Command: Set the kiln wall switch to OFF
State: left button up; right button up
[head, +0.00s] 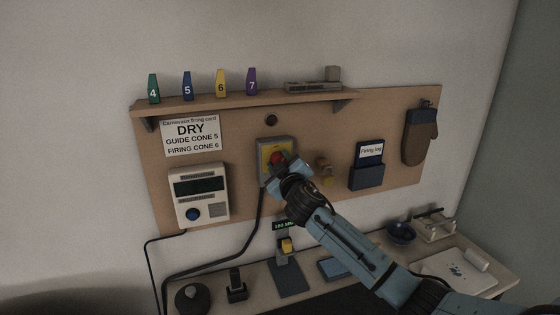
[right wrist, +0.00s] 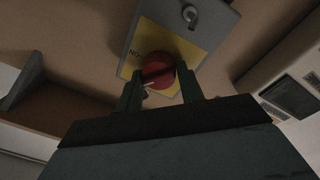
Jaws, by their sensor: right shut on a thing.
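The kiln wall switch is a grey box with a yellow plate (head: 265,151) and a red knob, mounted on the brown wall board. In the right wrist view the yellow plate (right wrist: 190,48) shows part of a label, perhaps "NO", beside the red knob (right wrist: 158,68). My right gripper (head: 279,164) is at the switch. In the right wrist view its two fingers (right wrist: 160,88) are shut on the red knob, one on each side. The knob's pointer setting is hard to read. My left gripper is not in view.
A controller box (head: 199,198) hangs left of the switch, with a black cable below. A brass-coloured fitting (head: 324,171) and a log holder (head: 367,177) are to the right. A shelf (head: 240,100) with numbered cones is above. A cluttered bench (head: 333,291) lies below.

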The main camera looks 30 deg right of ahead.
jog(key=shift+f+n+y+p, duration=0.15)
jog(key=shift+n+p, duration=0.45)
jog(key=shift+n, duration=1.4)
jog(key=shift+f+n+y+p, duration=0.15)
jog(key=shift+n+p, duration=0.4)
jog(key=shift+n, duration=1.45)
jog(key=shift+t, duration=0.3)
jog(key=o, duration=1)
jog(key=shift+r, duration=0.1)
jog(key=b+v, duration=0.1)
jog(key=v, duration=1.2)
jog(key=shift+s+r, duration=0.15)
jog(key=shift+s, duration=0.05)
